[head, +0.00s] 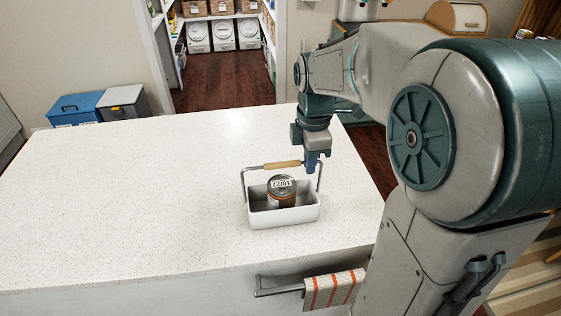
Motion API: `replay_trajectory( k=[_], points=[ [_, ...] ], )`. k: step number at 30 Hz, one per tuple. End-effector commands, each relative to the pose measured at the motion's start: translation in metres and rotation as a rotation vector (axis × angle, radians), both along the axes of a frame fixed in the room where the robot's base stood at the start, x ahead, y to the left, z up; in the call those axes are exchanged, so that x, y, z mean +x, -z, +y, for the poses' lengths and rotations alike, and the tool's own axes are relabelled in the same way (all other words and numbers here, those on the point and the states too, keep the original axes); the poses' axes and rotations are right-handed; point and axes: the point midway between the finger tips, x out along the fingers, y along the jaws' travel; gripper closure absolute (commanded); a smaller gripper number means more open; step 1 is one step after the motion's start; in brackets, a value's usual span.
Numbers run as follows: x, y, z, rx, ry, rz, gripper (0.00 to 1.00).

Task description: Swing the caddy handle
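A white caddy (285,217) stands on the white speckled counter in the head view. Its metal handle (282,165) with a wooden grip stands raised above the box. A dark can with a pale label (281,186) sits inside the caddy. My gripper (312,166) points down at the right end of the handle, close to its right-hand bend. I cannot tell whether it touches the handle. The fingers are small and partly overlap the handle, so their opening is unclear.
The counter (120,200) is clear to the left of the caddy. A striped towel (333,289) hangs on a rail at the counter's front. Blue (77,106) and grey (123,103) bins stand beyond the far left edge. A pantry with shelves is behind.

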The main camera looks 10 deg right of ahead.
Motion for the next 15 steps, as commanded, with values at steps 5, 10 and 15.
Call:
replay_trajectory(
  k=[5,10,15],
  points=[
    [0.005,0.001,0.0,0.0,0.0,0.0,0.97],
    [0.013,0.002,0.0,0.0,0.0,0.0,0.97],
    [0.02,0.003,0.0,0.0,0.0,0.001,0.97]
  ],
)
